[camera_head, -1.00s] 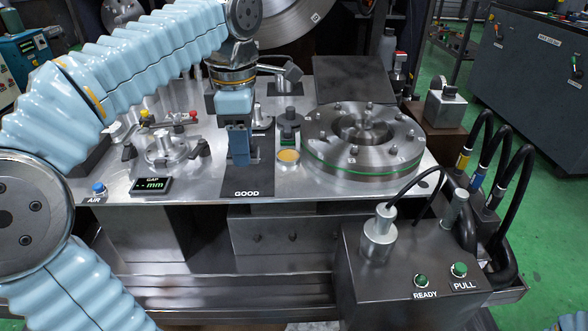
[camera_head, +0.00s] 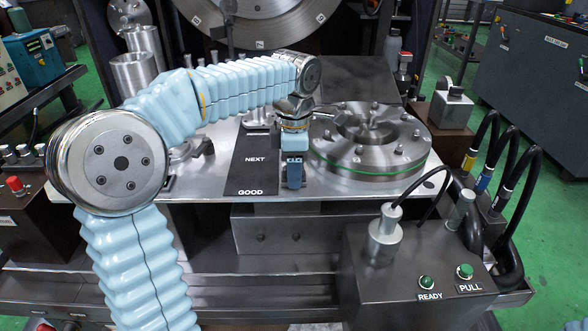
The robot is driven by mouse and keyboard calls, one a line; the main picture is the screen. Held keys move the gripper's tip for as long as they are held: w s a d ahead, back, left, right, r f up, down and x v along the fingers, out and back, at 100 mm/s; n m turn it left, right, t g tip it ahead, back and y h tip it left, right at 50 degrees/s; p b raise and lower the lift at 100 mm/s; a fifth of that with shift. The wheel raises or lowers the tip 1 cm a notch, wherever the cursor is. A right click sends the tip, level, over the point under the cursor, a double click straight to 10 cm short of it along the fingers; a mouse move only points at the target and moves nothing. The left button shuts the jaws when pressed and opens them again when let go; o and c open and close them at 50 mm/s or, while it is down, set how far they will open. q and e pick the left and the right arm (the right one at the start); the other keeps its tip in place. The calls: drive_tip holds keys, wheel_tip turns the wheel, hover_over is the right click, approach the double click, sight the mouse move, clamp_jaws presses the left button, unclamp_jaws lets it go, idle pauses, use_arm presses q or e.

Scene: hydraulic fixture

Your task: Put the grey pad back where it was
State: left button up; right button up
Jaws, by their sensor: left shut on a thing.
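My left gripper (camera_head: 294,182) points down just right of the dark mat (camera_head: 262,180) marked NEXT and GOOD, and left of the large round steel fixture (camera_head: 372,145) with a green band. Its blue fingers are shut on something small. The held thing is hidden by the fingers; I take it to be the grey pad, but its outline does not show. Whether it touches the steel table top cannot be told. The mat shows bare where its lettering is.
A dark box (camera_head: 420,265) with READY and PULL buttons and a grey cylinder stands at the front right. Black hoses (camera_head: 490,150) rise at the right. My left arm covers the left of the table. A dark sloped plate (camera_head: 350,80) lies behind the fixture.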

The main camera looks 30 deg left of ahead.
use_arm(q)
drive_tip(key=o, duration=1.1)
drive_tip(key=shift+f, duration=0.1)
wheel_tip(320, 180, up, 12)
drive_tip(key=p, duration=0.2)
drive_tip(key=shift+r+p, duration=0.2)
drive_tip(key=shift+p, duration=0.1)
drive_tip(key=shift+f, duration=0.1)
